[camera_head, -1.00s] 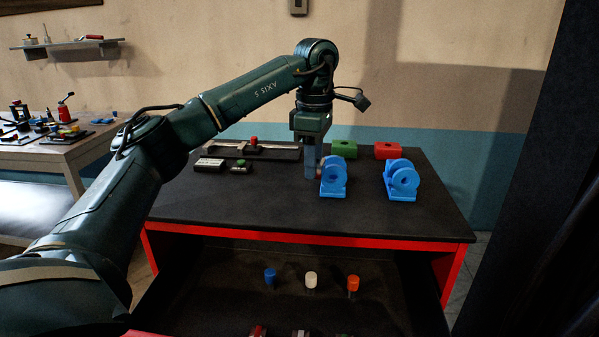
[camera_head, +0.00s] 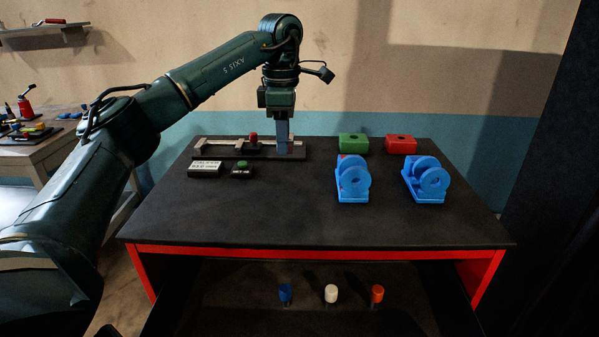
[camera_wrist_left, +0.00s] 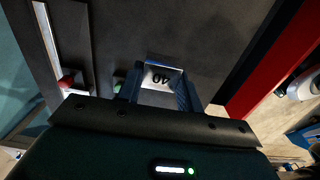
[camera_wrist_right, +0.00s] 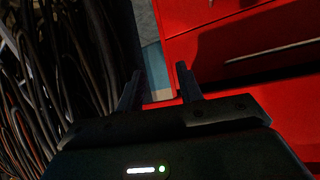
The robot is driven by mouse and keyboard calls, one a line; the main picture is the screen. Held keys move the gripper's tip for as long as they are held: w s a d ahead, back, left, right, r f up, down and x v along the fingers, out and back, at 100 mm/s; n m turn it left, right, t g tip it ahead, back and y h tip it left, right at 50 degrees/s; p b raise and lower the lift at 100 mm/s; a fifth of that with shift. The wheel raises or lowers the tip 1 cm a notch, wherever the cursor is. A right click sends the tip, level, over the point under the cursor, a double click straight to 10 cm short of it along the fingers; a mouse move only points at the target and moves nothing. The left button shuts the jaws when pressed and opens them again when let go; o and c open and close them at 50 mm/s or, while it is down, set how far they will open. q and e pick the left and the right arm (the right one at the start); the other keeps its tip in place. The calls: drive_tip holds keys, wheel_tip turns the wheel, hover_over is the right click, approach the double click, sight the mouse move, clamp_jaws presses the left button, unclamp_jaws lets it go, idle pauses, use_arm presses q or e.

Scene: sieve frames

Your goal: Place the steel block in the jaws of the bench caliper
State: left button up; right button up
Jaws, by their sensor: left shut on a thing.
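The bench caliper (camera_head: 226,142) lies at the back left of the black worktop, a pale beam on a dark base with a red knob (camera_head: 253,138) on its slider. My left gripper (camera_head: 284,150) points down at the caliper's right end. It is shut on the steel block (camera_wrist_left: 164,76), a shiny piece marked 40 in the left wrist view. In the head view the fingers mostly hide the block, and I cannot tell whether it touches the caliper. My right gripper (camera_wrist_right: 156,88) shows only in its own wrist view, open and empty beside red drawer fronts.
A lettered plate (camera_head: 205,168) and a green button box (camera_head: 242,168) stand in front of the caliper. Two blue stands (camera_head: 352,180) (camera_head: 427,180), a green block (camera_head: 353,143) and a red block (camera_head: 400,143) are to the right. The worktop's front is clear.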

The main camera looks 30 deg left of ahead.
sight(285, 189)
use_arm(q)
drive_tip(key=shift+f+p, duration=0.55)
drive_tip(key=shift+f, duration=4.2)
drive_tip(key=o, duration=1.2)
